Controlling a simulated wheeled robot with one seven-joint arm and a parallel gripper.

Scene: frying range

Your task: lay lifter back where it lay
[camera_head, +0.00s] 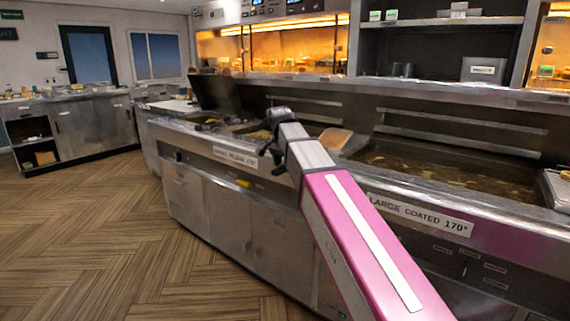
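My arm reaches from the lower right over the front edge of the frying range (225,185). Its dark wrist (279,117) is above the counter, between a small left fryer pan and the large right one. I cannot make out the lifter for certain. A flat tan piece (335,138) rests on the range just right of my arm; what it is I cannot tell.
A large oil-filled pan (440,172) is at right, behind a "LARGE COATED 170°" label (418,214). A raised dark lid (213,92) stands at the left pan. A lit warming cabinet (285,48) is behind. The wooden floor (90,235) at left is clear.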

